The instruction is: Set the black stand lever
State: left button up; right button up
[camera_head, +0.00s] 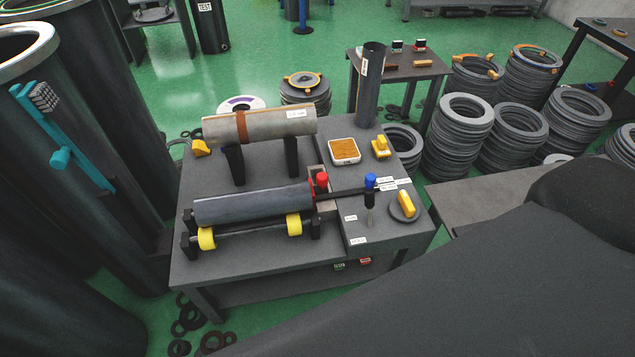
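A grey table (240,265) carries a dark grey cylinder (255,204) lying on a black stand with yellow rollers (207,238). A red knob (322,179) stands at this cylinder's right end. A black bar (347,192) runs right from there to a small upright black lever with a blue top (370,182). I cannot tell which of these parts is the black stand lever, or its setting. A tan cylinder with a brown band (262,126) lies behind on two black supports (232,164). Neither of my grippers is in view.
On the table's right are a tray with orange contents (344,151), yellow-topped tools (406,205) and an upright dark tube (370,88). Stacks of grey rings (458,136) stand behind right. Tall dark cylinders (60,110) crowd the left. Loose rings (187,320) lie on the floor.

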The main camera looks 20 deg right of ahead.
aim_at(369, 194)
jog(key=z, duration=1.25)
